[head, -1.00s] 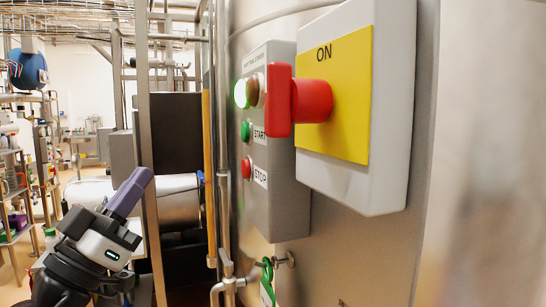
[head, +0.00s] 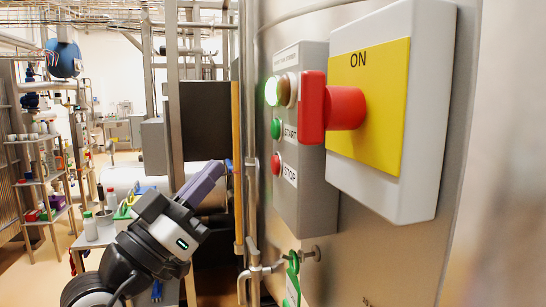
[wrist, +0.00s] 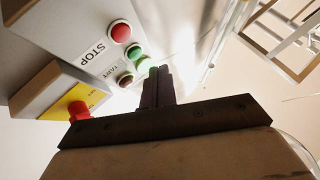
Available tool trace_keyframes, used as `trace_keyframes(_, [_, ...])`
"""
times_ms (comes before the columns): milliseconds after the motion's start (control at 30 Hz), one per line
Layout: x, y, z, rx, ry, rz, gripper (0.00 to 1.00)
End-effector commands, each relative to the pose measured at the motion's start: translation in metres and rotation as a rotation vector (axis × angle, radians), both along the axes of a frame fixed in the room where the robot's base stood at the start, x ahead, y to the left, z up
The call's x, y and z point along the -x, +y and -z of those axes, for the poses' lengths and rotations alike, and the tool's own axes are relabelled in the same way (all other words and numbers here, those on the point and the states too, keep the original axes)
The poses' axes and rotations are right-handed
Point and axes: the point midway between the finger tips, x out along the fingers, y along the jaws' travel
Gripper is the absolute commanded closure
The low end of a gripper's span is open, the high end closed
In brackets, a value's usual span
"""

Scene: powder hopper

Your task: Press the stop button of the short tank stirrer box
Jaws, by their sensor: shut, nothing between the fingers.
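The grey stirrer box (head: 308,205) is on the metal wall in the head view; its top label is too small to read surely. Its red stop button (head: 276,163) sits beside the STOP label, below the green start button (head: 276,129). In the wrist view the stop button (wrist: 120,32) is at upper middle, in clear sight. My gripper (head: 215,170) is shut and empty, left of the box at about stop-button height in the picture. In the wrist view my gripper (wrist: 154,72) overlaps the lit green lamp; whether it touches anything cannot be told.
A white and yellow switch box with a red knob (head: 346,108) stands out right of the stirrer box, partly covering it. A vertical yellow pipe (head: 237,150) and metal pipes run left of the box. A green tag (head: 293,280) hangs below. Shelves stand far left.

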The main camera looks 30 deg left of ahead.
Motion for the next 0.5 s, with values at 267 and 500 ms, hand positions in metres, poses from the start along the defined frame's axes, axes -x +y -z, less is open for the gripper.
trace_keyframes(267, [-0.030,-0.026,-0.002,0.000,0.000,0.003,1.00])
trace_keyframes(500, [-0.042,-0.036,-0.001,0.000,-0.001,0.001,1.00])
